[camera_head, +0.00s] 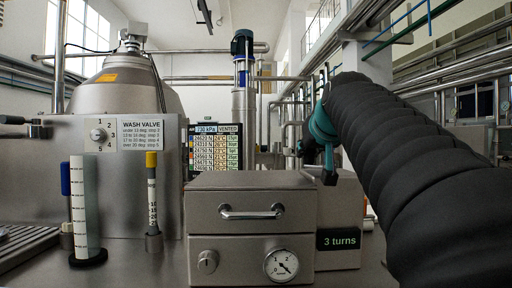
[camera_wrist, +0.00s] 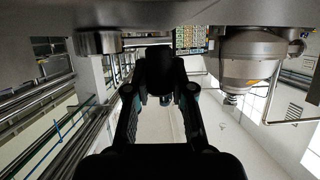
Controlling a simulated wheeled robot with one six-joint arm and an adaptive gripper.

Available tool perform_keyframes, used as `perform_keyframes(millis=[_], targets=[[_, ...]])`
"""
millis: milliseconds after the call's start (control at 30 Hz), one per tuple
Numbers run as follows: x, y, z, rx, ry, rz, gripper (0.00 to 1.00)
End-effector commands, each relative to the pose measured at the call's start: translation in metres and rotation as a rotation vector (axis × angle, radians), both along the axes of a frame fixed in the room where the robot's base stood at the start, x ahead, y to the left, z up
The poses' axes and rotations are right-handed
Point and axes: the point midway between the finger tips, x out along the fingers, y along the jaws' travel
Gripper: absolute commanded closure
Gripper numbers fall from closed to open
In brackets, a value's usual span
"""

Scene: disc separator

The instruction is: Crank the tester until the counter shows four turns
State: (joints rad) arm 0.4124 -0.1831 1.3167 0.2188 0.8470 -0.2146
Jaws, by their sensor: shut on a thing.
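The tester is a grey metal box (camera_head: 345,205) right of centre in the head view. Its dark counter (camera_head: 338,239) reads "3 turns" in green. My gripper (camera_head: 328,165) is at the top left of the tester, in front of its upper edge. In the wrist view my gripper (camera_wrist: 160,98) has its fingers closed around a dark, rounded grip, which appears to be the crank handle (camera_wrist: 160,72). The rest of the crank is mostly hidden behind the gripper and fingers.
A metal drawer unit (camera_head: 250,222) with a bar handle and a dial gauge (camera_head: 281,265) stands directly left of the tester. A white striped cylinder (camera_head: 84,205) and a yellow-capped tube (camera_head: 152,200) stand farther left. A screen (camera_head: 216,148) stands behind.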

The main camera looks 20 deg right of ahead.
Motion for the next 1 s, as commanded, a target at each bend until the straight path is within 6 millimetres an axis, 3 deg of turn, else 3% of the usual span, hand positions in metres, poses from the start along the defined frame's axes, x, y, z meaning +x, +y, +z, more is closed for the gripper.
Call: perform_keyframes(millis=[633, 667, 767, 1000], targets=[[0.001, -0.0021, 0.0007, 0.0, -0.001, -0.047, 1.0], [0.001, -0.0021, 0.0006, 0.0, -0.001, -0.047, 0.75], [0.0009, -0.0022, 0.0005, 0.0, -0.001, -0.047, 0.51], [0.001, -0.0023, 0.0002, 0.0, 0.0, -0.047, 0.51]])
